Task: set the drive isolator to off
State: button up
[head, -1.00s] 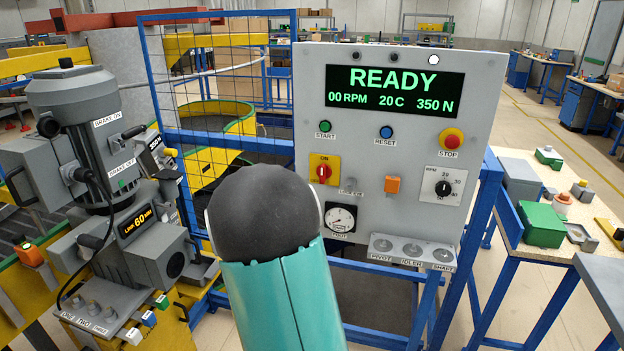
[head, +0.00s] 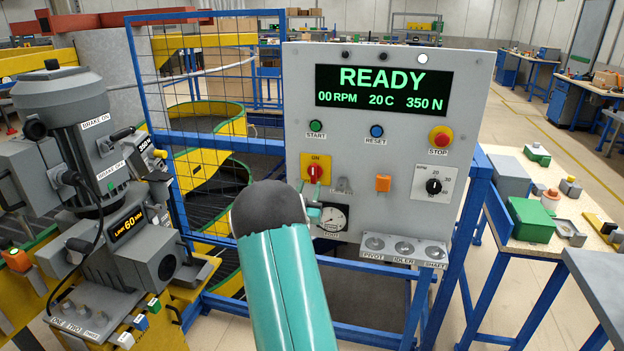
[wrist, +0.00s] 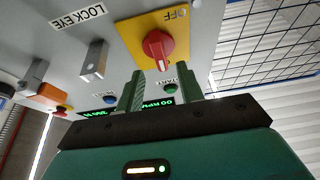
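The drive isolator is a red rotary knob on a yellow plate (head: 315,172) on the grey control panel, with ON printed above it. The wrist view, upside down, shows the red knob (wrist: 158,46) close up, its pale-marked handle pointing away from the OFF label, towards the ON side. My gripper (wrist: 160,82) is open and empty, its two green fingers apart, with the knob seen beyond the gap. In the head view my gripper (head: 316,197) is just below the isolator, partly hidden by my arm. I cannot tell whether the fingers touch the knob.
Beside the isolator are the lock eye bracket (wrist: 93,60) and an orange switch (head: 383,183). The display (head: 382,91) reads READY, 00 RPM. A blue mesh fence (head: 213,90) stands left.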

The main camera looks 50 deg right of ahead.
aim_at(313, 175)
jog(key=shift+x, duration=2.3)
grip_shut()
